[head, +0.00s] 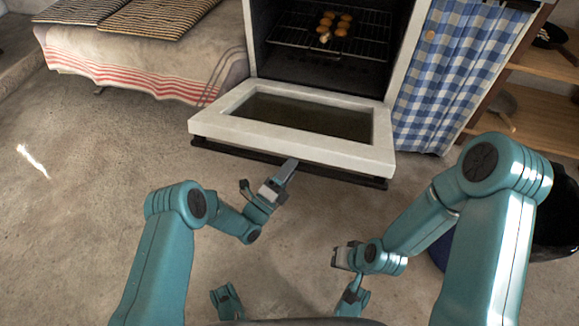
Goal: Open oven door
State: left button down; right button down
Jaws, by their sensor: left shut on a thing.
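The white oven (253,35) stands at the top middle with its cavity showing. Its white oven door (210,125) is folded down and out toward me, close to level, with a dark glass pane. A dark door handle (235,153) runs along the door's near edge. My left gripper (286,170) is shut on the handle near its middle. The fingertips partly hide the grip. My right gripper (340,258) is apart from the oven, low and right of the middle. Its fingers are too small to tell open from shut.
Several small round baked pieces (341,30) lie on the oven rack (290,38). A blue checked curtain (440,80) hangs right of the oven, beside wooden shelves (540,115). A cloth-covered bench (150,62) stands at left. The floor (90,180) at left is clear.

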pick_arm(q)
jog(key=shift+w+d+f, duration=0.1)
jog(key=shift+w+f, duration=0.1)
jog(key=shift+w, duration=0.15)
jog(key=c, duration=0.8)
grip_release()
jog(key=shift+f, duration=0.1)
jog(key=shift+o, duration=0.2)
jog(key=shift+w+f+y, duration=0.15)
jog(key=shift+f+y, duration=0.05)
jog(key=shift+y, duration=0.1)
jog(key=shift+r, duration=0.15)
